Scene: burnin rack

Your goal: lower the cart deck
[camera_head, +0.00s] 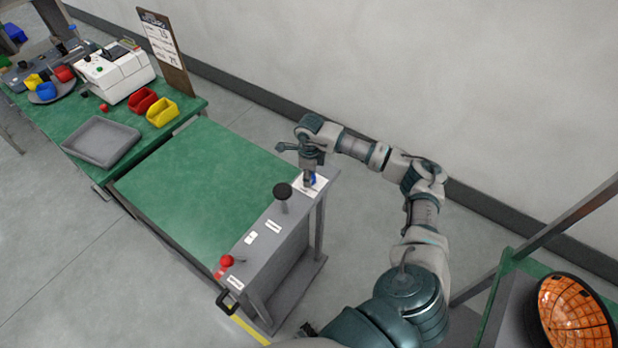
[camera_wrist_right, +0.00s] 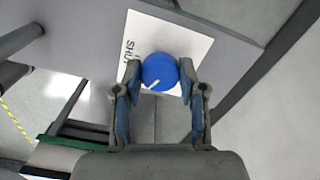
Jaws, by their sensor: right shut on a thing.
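The cart has a green deck (camera_head: 195,185) and a raised grey control panel (camera_head: 272,240) along its right side. My right gripper (camera_head: 309,180) is at the panel's far end, shut on a round blue knob (camera_wrist_right: 160,72). The knob has a white pointer mark and sits on a white label plate (camera_wrist_right: 140,38), whose lettering is partly hidden. A black-topped knob on a post (camera_head: 283,191) stands mid-panel. A red ball-topped lever (camera_head: 227,261) is at the near end, above a black handle (camera_head: 228,301). My left gripper is not in view.
A green workbench (camera_head: 75,130) adjoins the deck at left, with a grey tray (camera_head: 101,141), red bin (camera_head: 142,101), yellow bin (camera_head: 162,111) and white machine (camera_head: 113,71). A wall stands behind. An orange-lined round object (camera_head: 573,315) is at lower right. The deck top is bare.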

